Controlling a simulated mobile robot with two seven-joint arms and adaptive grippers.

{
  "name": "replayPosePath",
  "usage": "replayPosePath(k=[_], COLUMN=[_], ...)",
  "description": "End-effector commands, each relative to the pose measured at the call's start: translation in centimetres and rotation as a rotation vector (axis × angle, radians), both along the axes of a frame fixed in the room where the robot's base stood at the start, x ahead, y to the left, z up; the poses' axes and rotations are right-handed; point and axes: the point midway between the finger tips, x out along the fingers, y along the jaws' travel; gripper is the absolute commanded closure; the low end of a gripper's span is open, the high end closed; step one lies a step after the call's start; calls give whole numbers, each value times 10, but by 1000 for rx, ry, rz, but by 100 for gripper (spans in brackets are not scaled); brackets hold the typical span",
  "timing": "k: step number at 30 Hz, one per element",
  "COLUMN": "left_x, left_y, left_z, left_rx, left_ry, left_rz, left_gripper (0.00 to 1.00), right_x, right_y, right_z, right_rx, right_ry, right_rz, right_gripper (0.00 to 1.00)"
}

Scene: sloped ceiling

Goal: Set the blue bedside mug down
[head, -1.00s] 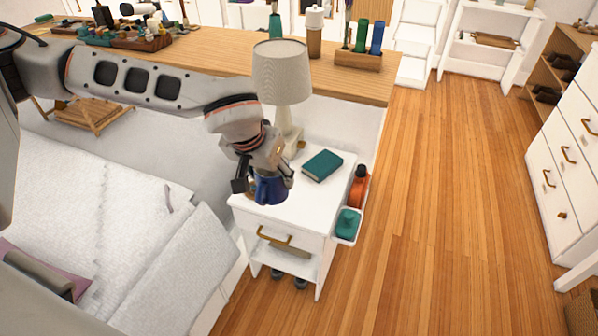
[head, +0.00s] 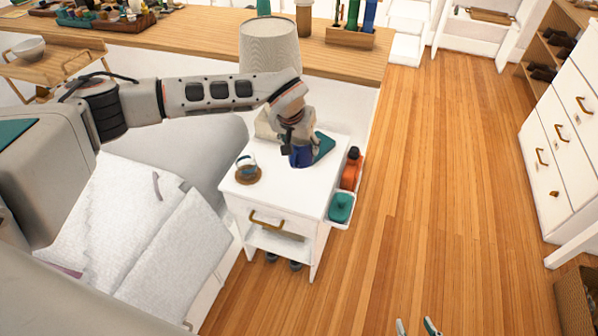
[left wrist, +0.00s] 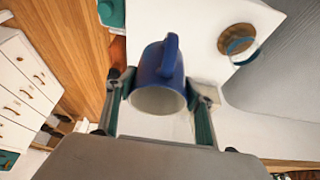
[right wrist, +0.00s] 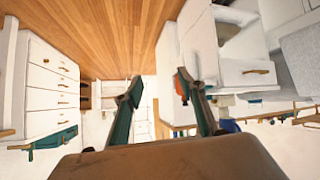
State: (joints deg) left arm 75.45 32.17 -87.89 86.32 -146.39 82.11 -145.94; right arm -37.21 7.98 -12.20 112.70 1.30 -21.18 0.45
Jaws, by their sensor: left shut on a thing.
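The blue mug (head: 301,158) is held in my left gripper (head: 297,146) over the right part of the white bedside table (head: 280,199), in front of the teal book (head: 325,146). In the left wrist view the mug (left wrist: 158,92) sits between the two fingers, its open rim towards the camera and its handle pointing up in the picture. I cannot tell whether its base touches the tabletop. My right gripper (head: 418,327) shows at the bottom edge of the head view, over the floor. Its fingers are apart and empty in the right wrist view (right wrist: 165,100).
A clear glass (head: 247,160) stands on a round brown coaster (head: 248,178) at the table's left. A lamp (head: 269,45) stands behind. A side caddy holds an orange bottle (head: 351,168) and a teal item (head: 341,207). The table's front middle is clear.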

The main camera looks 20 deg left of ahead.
Motion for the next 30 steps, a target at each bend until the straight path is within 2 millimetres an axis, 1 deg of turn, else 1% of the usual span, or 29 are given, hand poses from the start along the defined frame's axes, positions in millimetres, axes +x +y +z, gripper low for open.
replayPosePath(k=[1,3,6,9,17,22,24,26,30], left_x=[-2,-1,-1,-1,0,-1,-1,0,1], left_y=[-1,-1,-1,-1,-1,-1,-1,-1,-1], left_z=[-16,-33,-53,-67,-83,-109,-117,-119,-117], left_rx=[-1,-2,-1,-1,-1,-1,-1,-1,-1], left_ry=[5,4,3,1,-1,3,1,-1,-3], left_rz=[0,0,1,0,-2,1,1,0,0], left_gripper=[77,77,77,77,77,77,77,77,77], right_x=[2,3,3,3,3,3,4,5,9], right_y=[0,0,-1,-3,-4,-4,-4,-5,-5], right_z=[0,1,-2,-4,-5,-9,-9,-8,-4], right_rx=[0,-2,-7,-10,-13,-15,-16,-18,-18], right_ry=[-4,-8,-7,-4,-5,-6,-8,-10,-19], right_rz=[0,0,1,1,1,1,1,1,1], right_gripper=[60,60,60,60,60,60,60,60,60])
